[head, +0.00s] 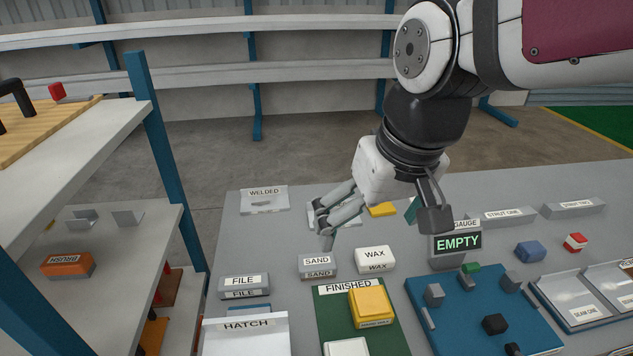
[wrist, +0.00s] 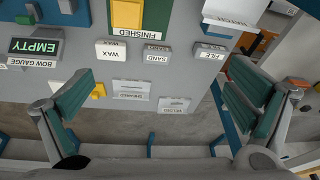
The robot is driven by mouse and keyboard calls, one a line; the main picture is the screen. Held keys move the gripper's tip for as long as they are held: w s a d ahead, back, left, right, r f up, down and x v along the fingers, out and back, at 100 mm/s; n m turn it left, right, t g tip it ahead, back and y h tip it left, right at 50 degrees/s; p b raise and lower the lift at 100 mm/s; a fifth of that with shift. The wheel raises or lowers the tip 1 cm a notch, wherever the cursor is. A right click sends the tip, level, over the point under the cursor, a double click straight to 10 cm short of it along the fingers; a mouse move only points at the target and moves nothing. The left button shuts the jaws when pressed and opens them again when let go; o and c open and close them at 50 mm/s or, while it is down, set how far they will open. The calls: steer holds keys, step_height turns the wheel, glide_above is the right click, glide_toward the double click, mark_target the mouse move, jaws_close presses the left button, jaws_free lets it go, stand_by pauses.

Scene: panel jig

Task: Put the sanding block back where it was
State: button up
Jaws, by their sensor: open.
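A grey block labelled SAND (head: 317,266) sits on the grey table between the FILE block and the white WAX block. My gripper (head: 326,220) is open above the table, behind the SAND block in the head view. In the wrist view its two green-padded fingers (wrist: 160,100) are spread wide, with nothing between them. The WELDED plate (head: 264,200) lies to the gripper's left; the neighbouring plate (wrist: 130,89) is partly hidden by the fingers in the head view.
The FILE block (head: 244,286) and WAX block (head: 375,259) flank SAND. The FINISHED mat (head: 330,312) holds a yellow block (head: 370,304). A gauge stand reads EMPTY (head: 458,243) beside a blue board (head: 460,325).

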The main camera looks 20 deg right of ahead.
steer(key=s+t, duration=0.1)
steer(key=s, duration=0.5)
steer(key=shift+s+d+r, duration=0.2)
steer(key=shift+s+d, duration=0.05)
stand_by(0.6)
